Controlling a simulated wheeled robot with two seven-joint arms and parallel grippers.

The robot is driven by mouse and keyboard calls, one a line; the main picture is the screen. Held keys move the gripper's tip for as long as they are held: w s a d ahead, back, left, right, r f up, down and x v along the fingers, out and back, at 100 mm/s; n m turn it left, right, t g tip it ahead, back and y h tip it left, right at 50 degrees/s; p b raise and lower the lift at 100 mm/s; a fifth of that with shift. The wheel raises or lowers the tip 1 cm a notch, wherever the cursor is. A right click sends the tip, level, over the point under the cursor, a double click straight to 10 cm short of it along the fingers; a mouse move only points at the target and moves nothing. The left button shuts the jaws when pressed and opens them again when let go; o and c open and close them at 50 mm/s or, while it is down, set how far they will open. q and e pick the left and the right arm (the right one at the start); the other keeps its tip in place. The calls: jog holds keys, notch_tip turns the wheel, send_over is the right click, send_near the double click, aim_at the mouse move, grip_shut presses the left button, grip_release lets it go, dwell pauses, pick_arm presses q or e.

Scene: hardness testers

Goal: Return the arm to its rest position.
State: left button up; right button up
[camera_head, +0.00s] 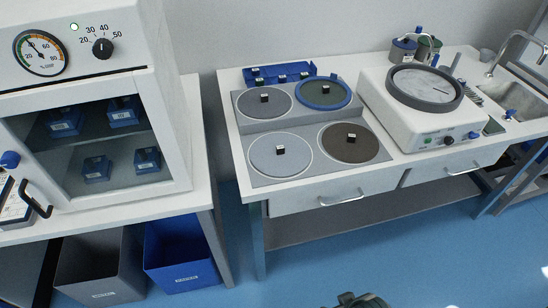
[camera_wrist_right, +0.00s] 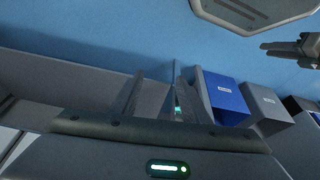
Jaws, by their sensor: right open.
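In the right wrist view, my right gripper (camera_wrist_right: 167,78) shows as two grey fingers standing apart, with nothing visible between them. A dark gripper part at the right edge of that view (camera_wrist_right: 288,48) looks like my left gripper; whether its fingers are apart is too small to tell. In the head view, only a small dark piece of my arm or hand shows at the bottom edge, right of centre, over the blue floor. Both arms are otherwise out of the head view.
A polishing table with round discs (camera_head: 280,152) and a white grinding machine (camera_head: 418,110) stands centre right, beside a sink (camera_head: 515,95). A glass-fronted cabinet (camera_head: 100,150) stands left. Grey (camera_head: 100,268) and blue (camera_head: 180,252) bins stand below. The blue floor (camera_head: 400,245) in front is clear.

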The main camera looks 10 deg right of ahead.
jog(key=s+a+f+t, duration=0.1)
jog(key=s+f, duration=0.1)
jog(key=f, duration=1.3)
jog(key=s+a+f+t+y, duration=0.1)
jog(key=s+a+f, duration=0.1)
jog(key=f, duration=1.2)
jog(key=shift+a+f+n, duration=0.15)
jog(key=shift+f+n, duration=0.15)
jog(key=shift+f, duration=0.05)
